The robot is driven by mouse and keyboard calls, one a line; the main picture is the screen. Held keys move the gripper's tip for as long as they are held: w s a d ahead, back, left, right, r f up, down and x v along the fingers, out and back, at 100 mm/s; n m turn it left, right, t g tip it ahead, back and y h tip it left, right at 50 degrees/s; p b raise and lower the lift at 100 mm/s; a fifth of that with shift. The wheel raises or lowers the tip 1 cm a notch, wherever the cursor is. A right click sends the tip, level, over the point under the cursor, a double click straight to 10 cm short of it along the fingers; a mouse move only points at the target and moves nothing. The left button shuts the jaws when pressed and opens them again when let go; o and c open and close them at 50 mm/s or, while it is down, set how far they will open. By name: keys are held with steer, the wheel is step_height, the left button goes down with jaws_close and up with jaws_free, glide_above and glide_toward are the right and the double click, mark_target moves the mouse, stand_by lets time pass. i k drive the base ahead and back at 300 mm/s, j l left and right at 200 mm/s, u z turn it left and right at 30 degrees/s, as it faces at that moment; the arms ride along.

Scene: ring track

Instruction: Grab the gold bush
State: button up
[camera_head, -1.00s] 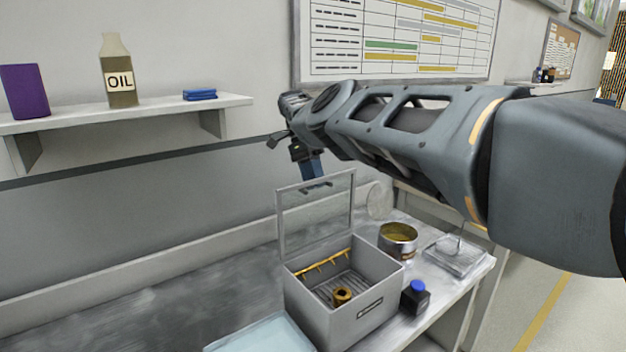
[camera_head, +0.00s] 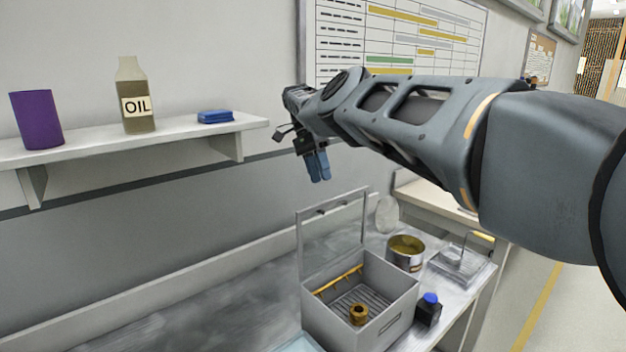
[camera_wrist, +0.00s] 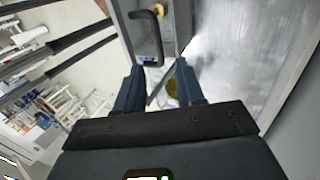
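The gold bush (camera_head: 358,314) is a small ring-shaped piece with a hole in its top. It sits inside an open grey box (camera_head: 347,332) on the bench, in the head view. The box's framed lid (camera_head: 331,240) stands up at its back. My gripper (camera_head: 319,180) hangs above and behind the box, its blue fingers pointing down and apart from everything. In the wrist view my gripper (camera_wrist: 158,78) has its two fingers spread with nothing held.
A gold-filled tin (camera_head: 405,252), a blue-capped black bottle (camera_head: 428,310) and a metal tray (camera_head: 462,262) stand right of the box. A shelf (camera_head: 190,138) holds an oil bottle (camera_head: 136,98), a purple cup (camera_head: 37,120) and a blue item (camera_head: 215,117). The bench left is clear.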

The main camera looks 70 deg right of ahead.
mark_target(358, 312)
steer(key=k, duration=1.5)
